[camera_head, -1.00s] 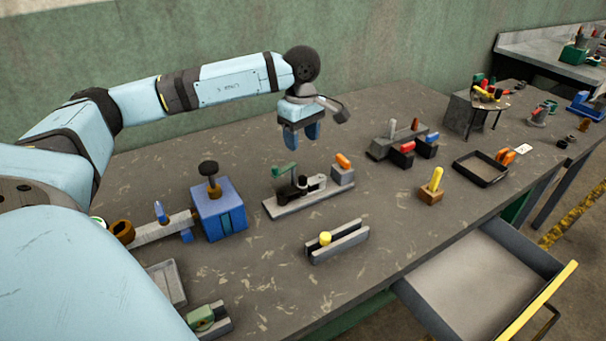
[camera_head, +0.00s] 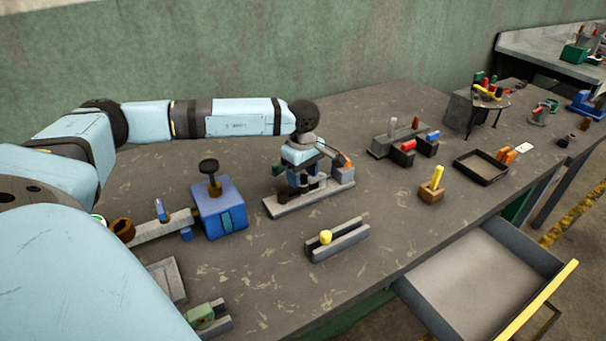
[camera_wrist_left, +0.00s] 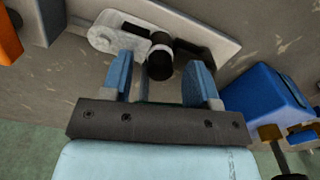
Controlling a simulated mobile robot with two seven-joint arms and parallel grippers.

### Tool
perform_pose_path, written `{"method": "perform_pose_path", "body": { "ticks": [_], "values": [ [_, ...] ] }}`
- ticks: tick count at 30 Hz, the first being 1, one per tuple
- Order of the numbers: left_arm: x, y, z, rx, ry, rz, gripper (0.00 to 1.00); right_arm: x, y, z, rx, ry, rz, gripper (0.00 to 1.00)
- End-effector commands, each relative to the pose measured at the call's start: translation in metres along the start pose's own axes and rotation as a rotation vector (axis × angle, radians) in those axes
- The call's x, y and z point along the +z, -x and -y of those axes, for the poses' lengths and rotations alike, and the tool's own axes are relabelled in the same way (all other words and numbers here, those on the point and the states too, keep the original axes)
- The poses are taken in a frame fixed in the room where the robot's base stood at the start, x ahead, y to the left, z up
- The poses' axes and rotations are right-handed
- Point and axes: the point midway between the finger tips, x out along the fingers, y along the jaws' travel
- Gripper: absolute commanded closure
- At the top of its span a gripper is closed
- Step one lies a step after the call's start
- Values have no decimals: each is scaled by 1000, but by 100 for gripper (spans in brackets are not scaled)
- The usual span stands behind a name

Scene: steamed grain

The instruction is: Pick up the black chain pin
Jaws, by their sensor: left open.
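The black chain pin (camera_wrist_left: 160,62) shows in the left wrist view as a dark round peg with a pale band, beside a pale grey link piece (camera_wrist_left: 115,32) on a grey base plate. My left gripper (camera_wrist_left: 161,72) is open, with one blue finger on either side of the pin; I cannot tell whether either touches it. In the head view my left gripper (camera_head: 302,178) is down over the fixture's grey base plate (camera_head: 285,208) and largely hides the pin there. My right gripper is not in view.
A blue block with a black knob (camera_head: 219,210) stands left of the fixture. A grey channel with a yellow peg (camera_head: 338,240) lies in front. An orange-topped grey block (camera_head: 342,175) sits at the plate's right end. An open drawer (camera_head: 485,275) juts out at right.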

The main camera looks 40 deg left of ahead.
Motion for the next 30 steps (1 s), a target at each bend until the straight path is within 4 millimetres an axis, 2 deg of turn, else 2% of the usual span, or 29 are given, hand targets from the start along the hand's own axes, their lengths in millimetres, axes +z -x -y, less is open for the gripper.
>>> {"method": "perform_pose_path", "body": {
  "ticks": [3, 4, 9, 11, 23, 26, 30],
  "values": [
    [0, 0, 0, 0, 0, 0, 45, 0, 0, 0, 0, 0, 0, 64],
    [0, 0, 0, 0, 0, 0, 50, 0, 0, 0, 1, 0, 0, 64],
    [0, 0, 0, 0, 0, 0, 89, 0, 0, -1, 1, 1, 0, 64],
    [0, 0, 0, 0, 0, 0, 100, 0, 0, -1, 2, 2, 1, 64],
    [0, 8, 0, 2, 0, 0, 100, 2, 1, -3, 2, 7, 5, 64],
    [0, 17, 0, 2, 0, -1, 100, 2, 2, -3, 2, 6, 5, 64],
    [0, 43, -1, 5, 0, 0, 100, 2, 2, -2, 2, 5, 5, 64]
  ]
}}
